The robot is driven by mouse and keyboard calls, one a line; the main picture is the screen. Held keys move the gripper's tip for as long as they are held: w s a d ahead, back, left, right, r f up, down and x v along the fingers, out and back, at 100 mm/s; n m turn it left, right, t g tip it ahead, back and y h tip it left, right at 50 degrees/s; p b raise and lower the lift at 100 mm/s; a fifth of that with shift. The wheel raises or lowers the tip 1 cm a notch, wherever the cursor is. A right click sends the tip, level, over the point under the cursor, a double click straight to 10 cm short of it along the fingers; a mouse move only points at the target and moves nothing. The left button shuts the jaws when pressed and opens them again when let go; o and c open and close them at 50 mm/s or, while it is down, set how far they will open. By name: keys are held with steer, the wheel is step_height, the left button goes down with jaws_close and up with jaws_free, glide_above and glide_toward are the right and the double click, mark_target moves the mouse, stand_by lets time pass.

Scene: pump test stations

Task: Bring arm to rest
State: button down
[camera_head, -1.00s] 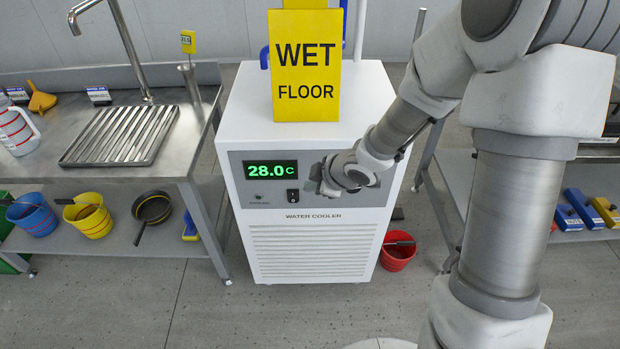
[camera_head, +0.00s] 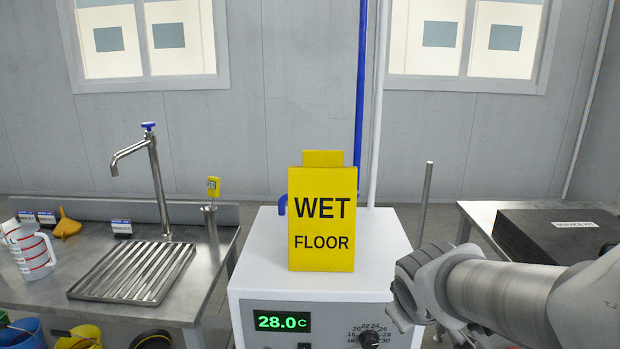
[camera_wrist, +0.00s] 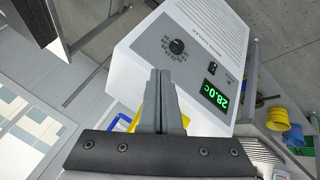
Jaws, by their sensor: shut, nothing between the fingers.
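My gripper (camera_wrist: 162,76) shows in the wrist view with its two grey fingers together and nothing between them. Behind the fingers in that view are the white water cooler (camera_wrist: 205,28) and its lit 28.0 C display (camera_wrist: 214,94). In the head view my arm reaches in from the right edge, its wrist in front of the right side of the cooler (camera_head: 262,240). The fingers cannot be made out clearly there. The cooler's dial (camera_head: 370,339) sits just left of my wrist.
A yellow WET FLOOR sign (camera_head: 322,219) stands on the cooler. At left is a steel sink bench (camera_head: 207,262) with a tap (camera_head: 155,175) and a jug (camera_head: 27,250). At right a black service kit case (camera_head: 565,232) lies on another bench. A metal post (camera_head: 425,195) stands behind my wrist.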

steer(key=s+a+r+m+g+y, duration=0.1)
steer(key=s+r+m, duration=0.15)
steer(key=s, duration=0.45)
steer(key=s+a+r+m+y, duration=0.1)
steer(key=s+r+m, duration=0.15)
steer(key=s, duration=0.45)
step_height(320, 180, up, 14)
steer(key=p, duration=1.4)
steer(key=shift+a+f+m, duration=0.15)
steer(key=shift+f+m, duration=0.1)
steer(key=shift+m, duration=0.05)
steer(key=shift+w, duration=0.1)
